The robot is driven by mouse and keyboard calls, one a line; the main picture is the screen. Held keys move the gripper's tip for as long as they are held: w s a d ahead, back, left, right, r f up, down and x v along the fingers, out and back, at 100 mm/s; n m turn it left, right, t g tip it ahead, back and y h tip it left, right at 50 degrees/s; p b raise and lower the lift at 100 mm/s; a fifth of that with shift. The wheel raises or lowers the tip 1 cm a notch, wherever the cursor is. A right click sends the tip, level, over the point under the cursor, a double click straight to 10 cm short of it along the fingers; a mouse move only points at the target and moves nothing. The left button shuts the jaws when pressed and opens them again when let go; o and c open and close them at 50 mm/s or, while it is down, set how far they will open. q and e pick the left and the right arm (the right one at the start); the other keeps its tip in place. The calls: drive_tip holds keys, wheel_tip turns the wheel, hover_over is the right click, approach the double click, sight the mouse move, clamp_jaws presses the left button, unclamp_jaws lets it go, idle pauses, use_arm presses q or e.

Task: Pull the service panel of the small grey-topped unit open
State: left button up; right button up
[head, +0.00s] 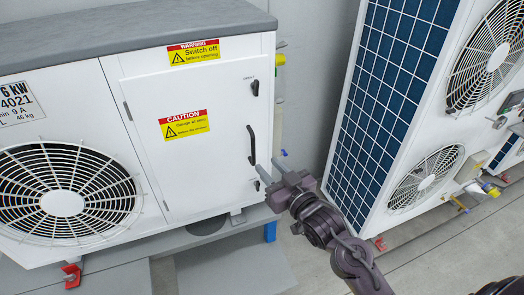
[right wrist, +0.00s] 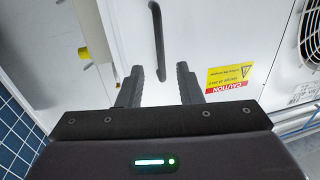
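The small grey-topped unit (head: 130,22) stands at the left of the head view. Its white service panel (head: 150,88) looks closed, flush with the front. A black vertical bar handle (head: 251,145) is on the panel's right side; it also shows in the right wrist view (right wrist: 158,40). A dark knob sits above the handle (head: 255,88) and another below it (head: 257,185). My right gripper (head: 268,170) is open and empty, just right of and below the handle. In the right wrist view its fingers (right wrist: 160,72) are apart, with the handle ahead between them, not clearly touching. My left gripper is out of view.
A taller unit with a blue grille (head: 385,95) and fans stands to the right, with a gap between the units. Grey floor lies in front.

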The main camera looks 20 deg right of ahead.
sight(254, 152)
drive_tip(key=p+x, duration=0.1)
drive_tip(key=x, duration=0.5)
drive_tip(key=shift+w+a, duration=0.15)
drive_tip(key=shift+w, duration=0.15)
clamp_jaws()
